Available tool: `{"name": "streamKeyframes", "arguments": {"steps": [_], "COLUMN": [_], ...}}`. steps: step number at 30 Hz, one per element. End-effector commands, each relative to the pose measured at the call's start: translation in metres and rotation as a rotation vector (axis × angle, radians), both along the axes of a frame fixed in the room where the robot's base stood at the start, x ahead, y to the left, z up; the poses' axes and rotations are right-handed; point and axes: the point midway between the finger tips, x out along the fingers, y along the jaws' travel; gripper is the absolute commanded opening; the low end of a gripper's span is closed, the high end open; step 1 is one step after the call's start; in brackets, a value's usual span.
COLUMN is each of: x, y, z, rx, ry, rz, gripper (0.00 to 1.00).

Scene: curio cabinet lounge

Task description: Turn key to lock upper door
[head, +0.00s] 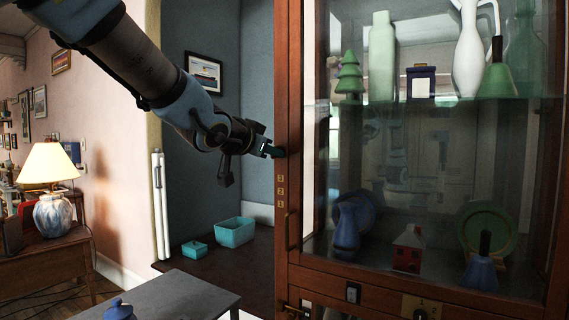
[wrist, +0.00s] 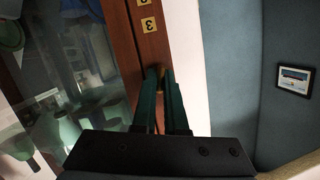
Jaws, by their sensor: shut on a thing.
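The upper door (head: 284,110) of the wooden curio cabinet has a glass pane and looks closed. In the wrist view the two dark green fingers of my gripper (wrist: 161,84) are close together against the stile. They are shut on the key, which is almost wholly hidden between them. I cannot tell how far the key is turned.
A door handle (head: 290,230) is below the number plates. Behind the glass stand a green tree (head: 349,75), a white pitcher (head: 468,50) and other curios. Teal boxes (head: 234,232) sit on a dark surface to the left. A grey table (head: 180,295) is at the front left.

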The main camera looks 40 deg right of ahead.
Motion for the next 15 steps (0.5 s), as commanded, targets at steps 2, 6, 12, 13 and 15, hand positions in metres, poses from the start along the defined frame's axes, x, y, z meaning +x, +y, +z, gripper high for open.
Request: {"name": "streamKeyframes", "arguments": {"steps": [2, 6, 12, 13, 15], "x": [0.0003, 0.0005, 0.0, -0.0001, 0.0001], "y": [0.0001, -0.0002, -0.0003, -0.0003, -0.0005], "z": [-0.005, -0.0053, -0.0054, -0.0054, -0.0056], "rx": [0.006, 0.021, 0.039, 0.042, 0.049], "ry": [-0.03, -0.081, -0.153, -0.164, -0.189], "rz": [0.001, 0.001, 0.001, 0.001, 0.001], "gripper": [0.0, 0.0, 0.0, 0.0, 0.0]}}
